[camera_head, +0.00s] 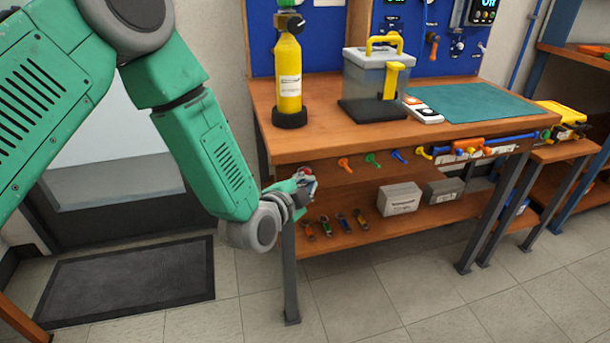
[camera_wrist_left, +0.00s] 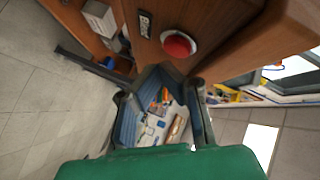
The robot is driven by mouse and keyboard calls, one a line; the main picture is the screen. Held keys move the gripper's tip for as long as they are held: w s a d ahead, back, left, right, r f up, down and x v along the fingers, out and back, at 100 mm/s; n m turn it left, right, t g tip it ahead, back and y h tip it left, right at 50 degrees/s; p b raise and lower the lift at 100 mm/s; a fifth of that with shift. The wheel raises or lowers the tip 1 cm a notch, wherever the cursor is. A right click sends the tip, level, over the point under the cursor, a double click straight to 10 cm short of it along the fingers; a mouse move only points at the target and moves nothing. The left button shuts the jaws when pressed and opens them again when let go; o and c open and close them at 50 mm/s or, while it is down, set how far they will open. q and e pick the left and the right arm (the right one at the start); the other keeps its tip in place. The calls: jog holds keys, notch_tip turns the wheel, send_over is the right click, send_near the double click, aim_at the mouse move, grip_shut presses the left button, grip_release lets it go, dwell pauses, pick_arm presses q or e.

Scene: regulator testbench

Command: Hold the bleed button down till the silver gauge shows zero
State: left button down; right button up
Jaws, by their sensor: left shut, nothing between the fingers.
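A round red button (camera_wrist_left: 178,44) sits on the bench's wooden front in the left wrist view, beside a small dark label plate (camera_wrist_left: 144,24). It is just beyond my left fingertips, with no clear contact visible. My left gripper (camera_head: 304,181) is at the left front corner of the bench in the head view, below the top. It also shows in the left wrist view (camera_wrist_left: 165,72), shut and empty. I cannot make out a silver gauge. My right gripper is not in view.
The wooden bench (camera_head: 320,142) holds a clear box with a yellow handle (camera_head: 380,75) and a green mat (camera_head: 470,103). Coloured valve handles (camera_head: 372,160) line its front. A shelf below holds boxes (camera_head: 398,198). The tiled floor in front is clear.

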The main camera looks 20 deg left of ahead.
pick_arm(q)
jog(key=shift+d, duration=0.15)
dwell(0.5)
jog(key=shift+w, duration=0.1)
jog(key=shift+w+a+r, duration=0.1)
jog(key=shift+w+a, duration=0.1)
jog(key=shift+a, duration=0.05)
jog(key=shift+w+a, duration=0.35)
jog(key=shift+w, duration=0.1)
dwell(2.4)
jog(key=shift+s+d+p, duration=0.1)
jog(key=shift+p, duration=0.2)
dwell(3.0)
jog(key=shift+s+d, duration=0.4)
jog(key=shift+s, duration=0.25)
jog(key=shift+s, duration=0.1)
